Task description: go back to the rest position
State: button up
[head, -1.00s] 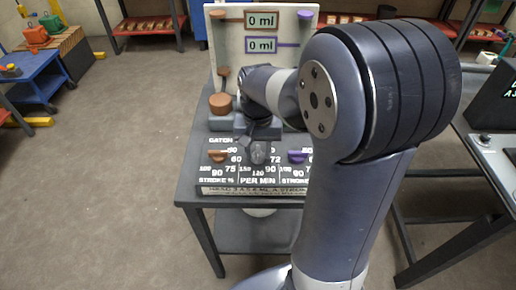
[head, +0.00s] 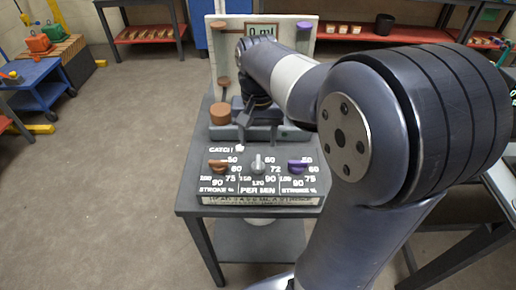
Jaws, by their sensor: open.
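My gripper (head: 257,112) is above the back part of the grey bench, in front of the upright display board (head: 225,60). Its dark fingers point down toward the control panel, apart, with nothing seen between them. The sloped black panel (head: 210,187) carries an orange knob (head: 218,166), a grey knob (head: 258,164) and a purple knob (head: 299,165). The gripper is behind the knobs and clear of them. My arm hides much of the board; one "0 ml" readout (head: 262,30) shows partly.
A copper-coloured round cap (head: 218,114) stands left of my gripper. The bench (head: 190,190) has open floor (head: 110,180) to its left. A blue cart (head: 42,78) is far left. Red shelves (head: 145,34) line the back wall. Another table is at right, behind my arm.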

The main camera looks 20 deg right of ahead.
aim_at(258, 161)
notch_tip(258, 161, up, 2)
jog(key=shift+r, duration=0.2)
notch_tip(258, 161, down, 11)
jog(key=shift+r+b, duration=0.1)
jog(key=shift+b, duration=0.3)
dwell(0.4)
